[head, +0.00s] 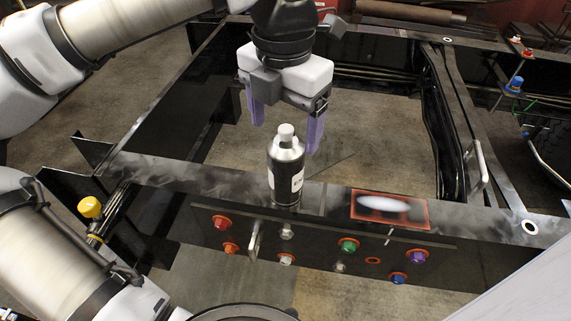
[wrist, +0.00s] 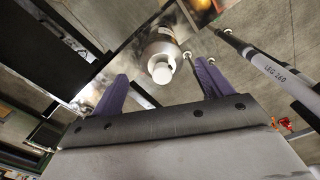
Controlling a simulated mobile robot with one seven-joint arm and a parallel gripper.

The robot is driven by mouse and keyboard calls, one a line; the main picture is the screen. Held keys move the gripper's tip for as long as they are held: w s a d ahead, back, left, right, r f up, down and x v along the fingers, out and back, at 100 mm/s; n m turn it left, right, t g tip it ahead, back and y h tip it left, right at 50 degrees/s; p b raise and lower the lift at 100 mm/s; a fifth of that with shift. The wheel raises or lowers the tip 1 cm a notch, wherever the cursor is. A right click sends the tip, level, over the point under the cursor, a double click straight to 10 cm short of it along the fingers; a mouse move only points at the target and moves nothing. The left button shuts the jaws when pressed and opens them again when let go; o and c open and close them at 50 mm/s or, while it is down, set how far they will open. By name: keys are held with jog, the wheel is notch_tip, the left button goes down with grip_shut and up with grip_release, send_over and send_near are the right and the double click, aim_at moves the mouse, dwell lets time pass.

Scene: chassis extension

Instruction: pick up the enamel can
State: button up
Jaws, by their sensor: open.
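The enamel can (head: 286,172) is a dark spray can with a pale label and a white cap. It stands upright on the black chassis beam in the head view. In the wrist view the can (wrist: 160,52) shows cap-first, ahead of the fingertips and roughly midway between them. My gripper (head: 287,138) has two purple fingers spread apart, open and empty. In the head view it hangs above and behind the can, with the cap overlapping the gap between the fingers. The fingers also show in the wrist view (wrist: 160,82). I see no contact with the can.
A red-edged plate (head: 415,213) with a white patch lies on the beam to the right of the can. Several coloured bolts (head: 348,245) line the beam's front face. A metal handle (head: 479,166) stands at the right. The frame's middle is open down to the floor.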

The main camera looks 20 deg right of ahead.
jog(key=shift+s+f+p, duration=0.15)
jog(key=shift+f+p, duration=0.75)
jog(key=shift+f, duration=2)
jog(key=c, duration=1.4)
jog(key=shift+r, duration=0.1)
jog(key=shift+r, duration=0.1)
notch_tip(320, 180, up, 20)
jog(key=shift+f+b, duration=0.15)
jog(key=shift+b, duration=0.7)
